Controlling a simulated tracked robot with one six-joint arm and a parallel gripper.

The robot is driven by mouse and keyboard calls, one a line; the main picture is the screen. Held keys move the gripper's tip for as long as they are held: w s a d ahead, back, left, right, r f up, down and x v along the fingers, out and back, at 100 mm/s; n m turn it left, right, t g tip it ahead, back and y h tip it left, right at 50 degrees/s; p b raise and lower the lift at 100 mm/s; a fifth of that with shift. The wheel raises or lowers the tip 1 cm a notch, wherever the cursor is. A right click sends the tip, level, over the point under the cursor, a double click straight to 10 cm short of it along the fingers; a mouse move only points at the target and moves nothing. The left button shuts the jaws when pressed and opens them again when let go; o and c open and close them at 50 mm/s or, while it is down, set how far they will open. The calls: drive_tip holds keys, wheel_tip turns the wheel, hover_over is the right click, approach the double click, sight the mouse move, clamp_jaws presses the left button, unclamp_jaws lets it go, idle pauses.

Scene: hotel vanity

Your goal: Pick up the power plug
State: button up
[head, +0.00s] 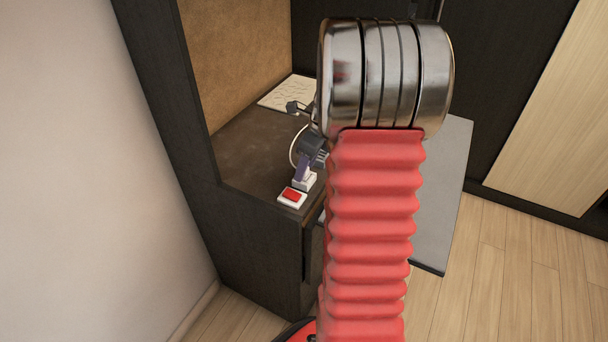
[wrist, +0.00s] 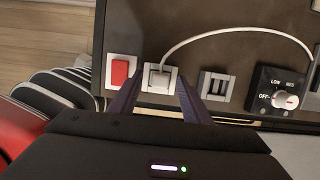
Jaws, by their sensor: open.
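My gripper (wrist: 159,86) is open, with one dark finger on each side of the plug in this view. Whether the fingers touch the plug or are still above it, I cannot tell. In the head view my gripper (head: 304,167) is over the light socket area; the plug itself is mostly hidden there by the fingers.
A red switch (wrist: 120,72) on a white plate is left of the plug. A grey slotted plate (wrist: 214,86) and a black dial panel (wrist: 278,92) are to the right. The vanity's side wall (head: 170,110) rises at the left in the head view.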

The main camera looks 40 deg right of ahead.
idle(0.5)
clamp_jaws()
idle(0.3)
drive_tip(key=shift+r, duration=0.1)
wheel_tip(320, 180, up, 10)
idle(0.7)
idle(0.5)
drive_tip(key=shift+r, duration=1.95)
drive_tip(key=shift+f, duration=0.1)
